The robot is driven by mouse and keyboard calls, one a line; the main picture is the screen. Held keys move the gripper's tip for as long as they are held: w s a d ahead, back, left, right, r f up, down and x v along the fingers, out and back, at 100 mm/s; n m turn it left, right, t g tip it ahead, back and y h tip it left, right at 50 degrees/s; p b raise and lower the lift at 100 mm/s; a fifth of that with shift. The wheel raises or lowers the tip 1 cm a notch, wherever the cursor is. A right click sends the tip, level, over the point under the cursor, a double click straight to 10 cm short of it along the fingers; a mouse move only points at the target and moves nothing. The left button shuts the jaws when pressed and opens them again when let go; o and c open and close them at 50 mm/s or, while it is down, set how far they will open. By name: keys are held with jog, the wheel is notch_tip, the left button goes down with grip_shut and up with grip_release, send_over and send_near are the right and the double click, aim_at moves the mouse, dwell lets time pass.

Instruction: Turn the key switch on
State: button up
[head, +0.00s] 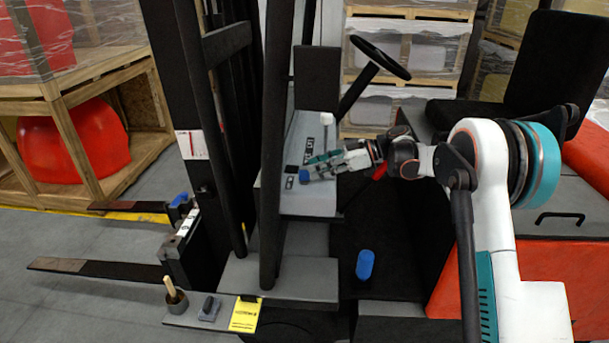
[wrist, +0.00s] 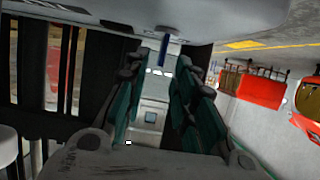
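A small blue knob (head: 304,176), which looks like the key switch, sits on the grey dashboard panel (head: 310,204) of a forklift. My gripper (head: 314,164) is at the panel with its fingertips close beside the knob. In the wrist view a narrow blue piece (wrist: 163,50), likely the same key switch, shows between and just beyond the two fingertips (wrist: 158,66). The fingers are spread apart, with a gap on both sides of the blue piece. I cannot tell its turn angle or whether any finger touches it.
A white-topped lever (head: 327,118) stands behind my gripper on the panel. A steering wheel (head: 380,57) is behind it. A black mast post (head: 277,130) rises left of the panel. A blue cylinder (head: 365,264) stands below on the footwell. The seat (head: 545,75) is at right.

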aim_at(304, 171)
jog(key=shift+b+x, duration=0.5)
jog(key=shift+x, duration=1.95)
grip_shut()
